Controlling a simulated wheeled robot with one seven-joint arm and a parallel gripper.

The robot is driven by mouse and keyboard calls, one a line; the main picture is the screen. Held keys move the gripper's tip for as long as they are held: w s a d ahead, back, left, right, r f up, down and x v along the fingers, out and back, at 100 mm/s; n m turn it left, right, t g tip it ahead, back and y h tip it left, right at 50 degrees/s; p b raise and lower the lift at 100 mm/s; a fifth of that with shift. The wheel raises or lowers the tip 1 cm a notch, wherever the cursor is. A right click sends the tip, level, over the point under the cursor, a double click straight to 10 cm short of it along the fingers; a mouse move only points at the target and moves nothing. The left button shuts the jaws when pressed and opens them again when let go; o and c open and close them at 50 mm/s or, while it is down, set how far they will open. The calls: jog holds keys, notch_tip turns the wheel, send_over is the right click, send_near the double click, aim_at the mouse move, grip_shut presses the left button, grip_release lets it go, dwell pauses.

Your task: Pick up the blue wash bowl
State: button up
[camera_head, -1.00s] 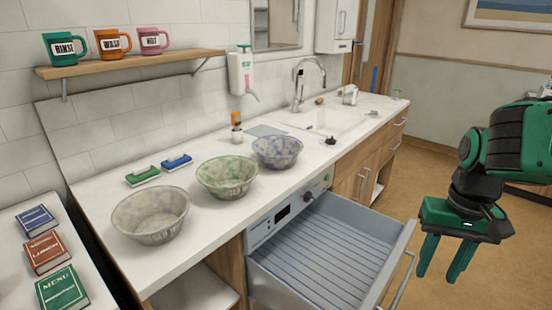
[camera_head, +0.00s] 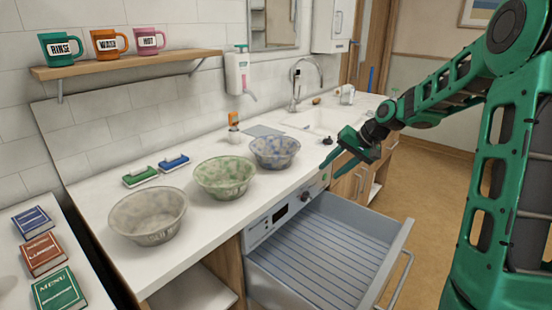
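The blue wash bowl (camera_head: 275,153) is a round bowl with a mottled blue and pale surface. It stands upright on the white counter, the farthest right of three bowls. The green mottled bowl (camera_head: 225,178) stands to its left, and the grey bowl (camera_head: 149,216) is nearest. My gripper (camera_head: 333,160) is to the right of the blue bowl, over the counter's front side. Its green fingers point left toward the bowl, with a gap between. The fingers look spread and hold nothing that I can see.
An open drawer (camera_head: 325,255) juts out below the counter's front. A tap (camera_head: 307,80) and sink are behind my gripper. An orange-capped bottle (camera_head: 233,121) stands behind the bowls. Mugs stand on a shelf (camera_head: 130,66).

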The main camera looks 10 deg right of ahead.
jog(key=w+r+t+y, duration=0.1)
jog(key=w+t+y, duration=0.1)
jog(key=w, duration=0.4)
jog(key=m+t+y, duration=0.1)
jog(key=t+y, duration=0.1)
jog(key=y, duration=0.1)
send_near(296, 148)
jog(key=x, duration=0.8)
jog(key=shift+w+a+f, duration=0.15)
jog(key=shift+w+f, duration=0.1)
jog(key=shift+w, duration=0.1)
jog(key=shift+h, duration=0.3)
jog(key=shift+c, duration=0.3)
grip_shut()
